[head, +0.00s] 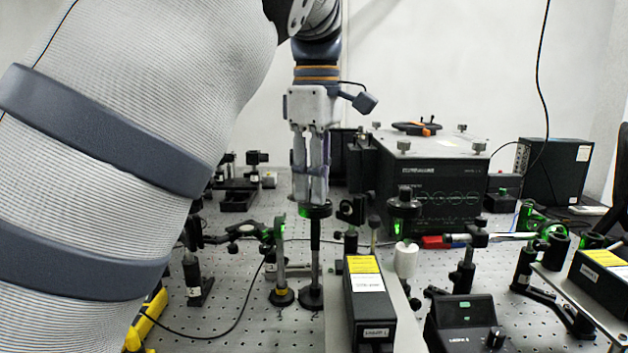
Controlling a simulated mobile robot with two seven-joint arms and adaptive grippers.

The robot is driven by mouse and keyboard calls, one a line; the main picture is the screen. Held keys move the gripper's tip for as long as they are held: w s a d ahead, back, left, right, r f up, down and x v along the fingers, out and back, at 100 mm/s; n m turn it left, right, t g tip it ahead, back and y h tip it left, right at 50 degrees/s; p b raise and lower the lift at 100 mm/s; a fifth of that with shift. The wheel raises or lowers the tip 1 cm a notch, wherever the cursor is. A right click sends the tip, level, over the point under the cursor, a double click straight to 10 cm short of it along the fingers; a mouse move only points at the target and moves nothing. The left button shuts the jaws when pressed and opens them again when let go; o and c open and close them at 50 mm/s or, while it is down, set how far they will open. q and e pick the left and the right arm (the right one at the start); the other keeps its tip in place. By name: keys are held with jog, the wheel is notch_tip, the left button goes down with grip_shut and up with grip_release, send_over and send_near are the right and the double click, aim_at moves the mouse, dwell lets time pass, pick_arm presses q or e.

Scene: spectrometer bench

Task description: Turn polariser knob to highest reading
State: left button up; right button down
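My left gripper (311,202) comes down from above with its two fingers pointing at the table. The fingertips are at a dark round disc (318,211) on top of a black post; this may be the polariser knob. A narrow gap shows between the fingers, but I cannot tell whether they grip anything, because the fingers hide the top of the disc. A black box (462,325) at the front right has a small knob and a green patch that may be a display; no reading is legible. My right gripper is not in view.
A black box with a yellow label (364,289) stands just right of the post. Another post mount (281,262) stands close on the left. A large black instrument (435,187) is behind. Several optic mounts crowd the perforated table (240,325). My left arm covers the picture's left side.

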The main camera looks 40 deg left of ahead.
pick_arm(q)
grip_shut()
jog(key=shift+m, duration=0.3)
jog(key=m, duration=0.5)
jog(key=shift+m, duration=0.3)
jog(key=m, duration=0.3)
jog(key=shift+m, duration=2.1)
jog(key=o, duration=0.5)
grip_release()
